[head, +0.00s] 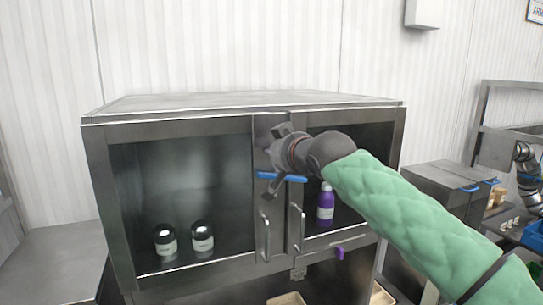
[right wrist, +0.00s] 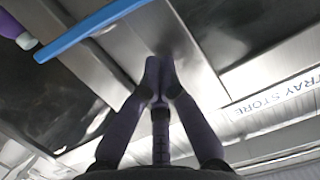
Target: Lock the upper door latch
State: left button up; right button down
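A steel cabinet (head: 180,125) has two glass-fronted doors, both seemingly closed, with upright handles near the centre seam. A blue latch bar (head: 282,177) lies roughly level across the inner frames of both doors, above the handles. The blue bar also shows in the right wrist view (right wrist: 95,28). My right gripper (head: 272,140) is in front of the door frames, just above the blue bar and apart from it. Its fingertips (right wrist: 160,68) are together with nothing visible between them. It hides part of the upper seam. My left gripper is in neither view.
A small purple piece (head: 339,253) sits at the lower right door edge. My right arm crosses the right door. Counters stand on both sides.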

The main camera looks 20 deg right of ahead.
jog(key=b+v, duration=0.3)
jog(key=v, duration=0.7)
jog(key=shift+d, duration=0.2)
